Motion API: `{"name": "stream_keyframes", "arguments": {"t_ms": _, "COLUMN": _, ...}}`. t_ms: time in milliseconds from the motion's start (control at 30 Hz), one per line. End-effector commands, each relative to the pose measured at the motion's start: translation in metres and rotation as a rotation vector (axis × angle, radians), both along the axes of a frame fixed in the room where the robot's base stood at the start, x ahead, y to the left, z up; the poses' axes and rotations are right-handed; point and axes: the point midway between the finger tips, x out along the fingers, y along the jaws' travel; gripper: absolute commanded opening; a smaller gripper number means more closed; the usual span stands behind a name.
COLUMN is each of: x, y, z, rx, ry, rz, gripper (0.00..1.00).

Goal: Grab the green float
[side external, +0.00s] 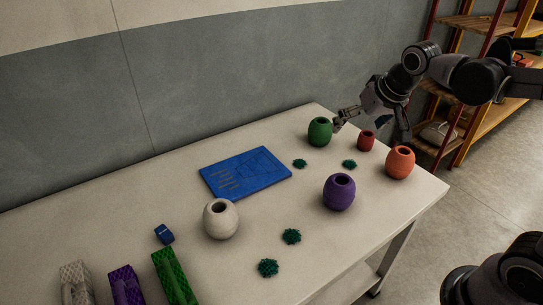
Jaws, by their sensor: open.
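The green float (319,132) is a rounded barrel shape with a dark hole in its top. It stands upright on the table towards the back right. My gripper (338,122) is open and close to the right side of the green float, near its upper part. I cannot tell whether a finger touches it. Nothing is seen between the fingers.
A small red float (366,141), an orange float (399,163), a purple float (339,193) and a white float (221,219) stand on the table (120,220). Dark green net tufts (300,163) lie between them. A blue board (245,173) lies left of the green float.

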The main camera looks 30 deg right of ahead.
Motion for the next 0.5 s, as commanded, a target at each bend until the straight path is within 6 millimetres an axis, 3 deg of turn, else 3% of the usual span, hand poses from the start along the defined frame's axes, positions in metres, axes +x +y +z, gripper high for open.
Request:
{"name": "stream_keyframes", "arguments": {"t_ms": 33, "x": 0.016, "y": -0.005, "z": 0.003, "rx": 0.007, "ry": 0.008, "rz": -0.039, "gripper": 1.00}}
{"name": "stream_keyframes", "arguments": {"t_ms": 267, "x": 0.079, "y": -0.027, "z": 0.001, "rx": 0.043, "ry": 0.045, "rz": -0.225, "gripper": 1.00}}
{"name": "stream_keyframes", "arguments": {"t_ms": 500, "x": 0.143, "y": -0.052, "z": -0.019, "rx": 0.071, "ry": 0.071, "rz": -0.426, "gripper": 1.00}}
